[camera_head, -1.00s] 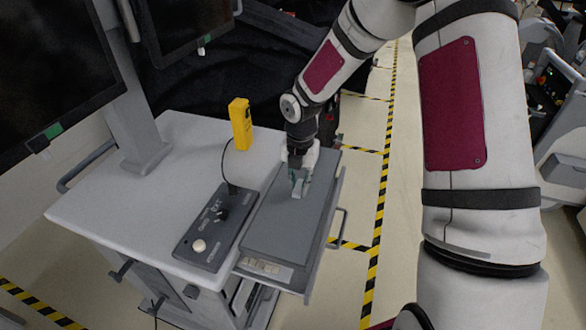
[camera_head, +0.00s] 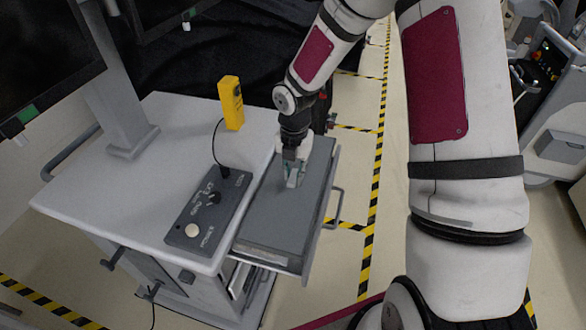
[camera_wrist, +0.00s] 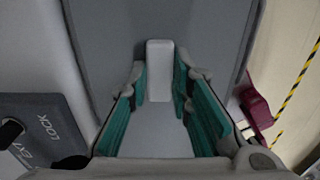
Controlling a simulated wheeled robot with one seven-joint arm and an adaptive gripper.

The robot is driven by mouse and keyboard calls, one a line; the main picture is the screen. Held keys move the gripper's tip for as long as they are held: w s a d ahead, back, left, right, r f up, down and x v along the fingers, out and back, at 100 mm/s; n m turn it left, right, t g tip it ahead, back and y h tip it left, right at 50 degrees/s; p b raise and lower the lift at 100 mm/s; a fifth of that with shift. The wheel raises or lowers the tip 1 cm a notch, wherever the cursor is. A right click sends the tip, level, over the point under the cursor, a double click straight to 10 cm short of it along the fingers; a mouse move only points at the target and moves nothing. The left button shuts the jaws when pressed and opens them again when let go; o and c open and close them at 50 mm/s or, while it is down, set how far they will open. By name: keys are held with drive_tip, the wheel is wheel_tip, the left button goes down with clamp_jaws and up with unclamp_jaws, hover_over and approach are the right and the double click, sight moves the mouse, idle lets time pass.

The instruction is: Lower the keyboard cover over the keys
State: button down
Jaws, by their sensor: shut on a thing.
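The keyboard cover (camera_head: 275,222) is a flat grey panel lying along the right side of the cart, and it also fills the upper middle of the wrist view (camera_wrist: 215,40). A pale upright tab (camera_wrist: 159,58) rises from it. My gripper (camera_head: 293,182) is over the cover's middle. In the wrist view my gripper (camera_wrist: 160,88) has its green-padded fingers closed on both sides of the tab. No keys show; the cover hides them, and only a narrow pale strip shows below its front edge. Any small gap under the cover cannot be told.
A control box (camera_head: 208,222) with knobs sits left of the cover on the white cart top (camera_head: 100,190). A yellow handheld device (camera_head: 231,103) stands behind it, cabled. A monitor post (camera_head: 118,100) rises at left. A side handle (camera_head: 335,205) juts out right; striped floor lies beyond.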

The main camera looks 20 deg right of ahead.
sight(281, 177)
drive_tip(key=shift+f+b, duration=1.55)
drive_tip(key=shift+f, duration=1.4)
drive_tip(key=shift+w+a+b, duration=0.25)
drive_tip(key=shift+w+a, duration=0.3)
drive_tip(key=shift+a, duration=0.2)
drive_tip(key=shift+w+a+b, duration=0.2)
drive_tip(key=shift+w+a, duration=0.35)
drive_tip(key=shift+a, duration=0.15)
drive_tip(key=shift+f+b, duration=0.3)
drive_tip(key=shift+f, duration=0.45)
drive_tip(key=shift+f, duration=0.1)
drive_tip(key=c, duration=1.4)
unclamp_jaws()
drive_tip(key=shift+o, duration=0.2)
wheel_tip(281, 177, up, 12)
drive_tip(key=shift+r, duration=0.1)
